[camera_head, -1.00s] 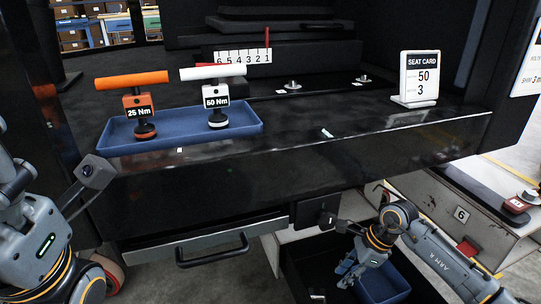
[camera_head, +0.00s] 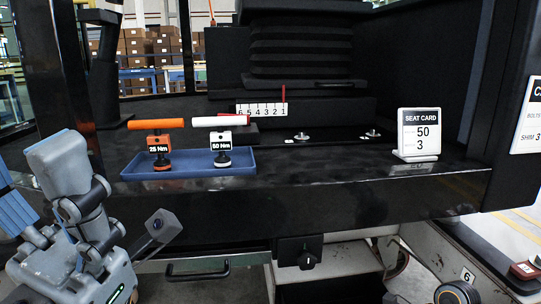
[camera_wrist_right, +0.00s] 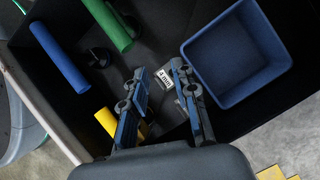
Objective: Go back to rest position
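My left gripper (camera_head: 14,212) is at the left edge of the head view, in front of the dark cab frame. Its blue-padded fingers are partly cut off, so its opening is unclear. My right gripper (camera_wrist_right: 159,68) shows in the right wrist view with its two fingers apart and nothing held between them. It is above a dark drawer or bin holding a blue-handled tool (camera_wrist_right: 59,57), a green-handled tool (camera_wrist_right: 106,24), a yellow-handled tool (camera_wrist_right: 106,122) and an empty blue box (camera_wrist_right: 237,55). In the head view the right gripper is out of frame.
A blue tray (camera_head: 188,173) on the black cab ledge holds an orange 25 Nm tool (camera_head: 157,124) and a white 50 Nm tool (camera_head: 220,121). A seat card (camera_head: 419,132) stands on the right of the ledge. A numbered strip (camera_head: 262,110) is behind. The ledge between is mostly clear.

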